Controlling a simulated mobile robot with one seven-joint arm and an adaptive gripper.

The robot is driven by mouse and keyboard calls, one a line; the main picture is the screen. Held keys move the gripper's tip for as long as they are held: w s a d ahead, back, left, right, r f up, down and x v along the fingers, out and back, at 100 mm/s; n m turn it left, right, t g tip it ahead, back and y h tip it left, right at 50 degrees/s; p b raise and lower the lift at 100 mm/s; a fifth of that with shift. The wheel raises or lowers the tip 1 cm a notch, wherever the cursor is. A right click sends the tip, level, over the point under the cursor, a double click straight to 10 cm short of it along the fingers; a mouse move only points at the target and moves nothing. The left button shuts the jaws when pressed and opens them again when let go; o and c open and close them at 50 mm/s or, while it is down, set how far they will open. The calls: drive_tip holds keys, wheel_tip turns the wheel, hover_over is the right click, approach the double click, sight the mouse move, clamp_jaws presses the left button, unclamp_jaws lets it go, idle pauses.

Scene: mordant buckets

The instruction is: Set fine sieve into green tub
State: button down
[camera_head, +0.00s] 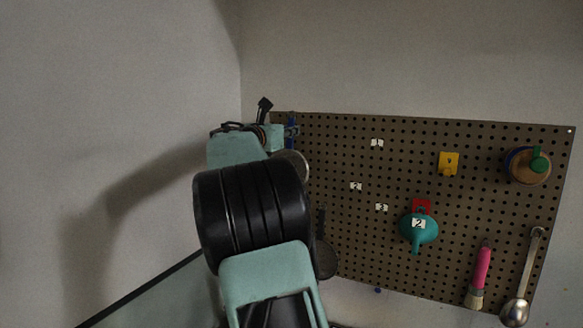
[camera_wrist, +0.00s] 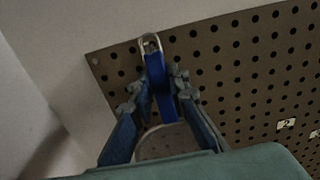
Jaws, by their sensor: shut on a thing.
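The fine sieve shows in the wrist view with a blue handle (camera_wrist: 156,75), a metal hanging loop at its top and a round mesh head (camera_wrist: 168,141) low between my fingers. My gripper (camera_wrist: 160,90) is shut on the blue handle, in front of the pegboard's upper left corner. In the head view, my gripper (camera_head: 289,132) is at the pegboard's left edge, and part of the sieve's round head (camera_head: 293,161) shows beside my arm, which hides the rest. I cannot tell whether the loop still touches a peg. The green tub is not in either view.
The brown pegboard (camera_head: 350,250) holds a teal funnel (camera_head: 419,230), a yellow hook (camera_head: 448,164), a round brown item (camera_head: 530,168), a pink-handled brush (camera_head: 481,272) and a metal spoon (camera_head: 525,280). A dark round utensil (camera_head: 326,261) hangs beside my arm. A wall stands close on the left.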

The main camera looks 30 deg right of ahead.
drive_tip(key=shift+r, duration=0.15)
drive_tip(key=b+v, duration=0.3)
drive_tip(key=v, duration=0.4)
drive_tip(key=shift+s+a, duration=0.2)
idle(0.9)
drive_tip(key=shift+a, duration=0.1)
idle(0.4)
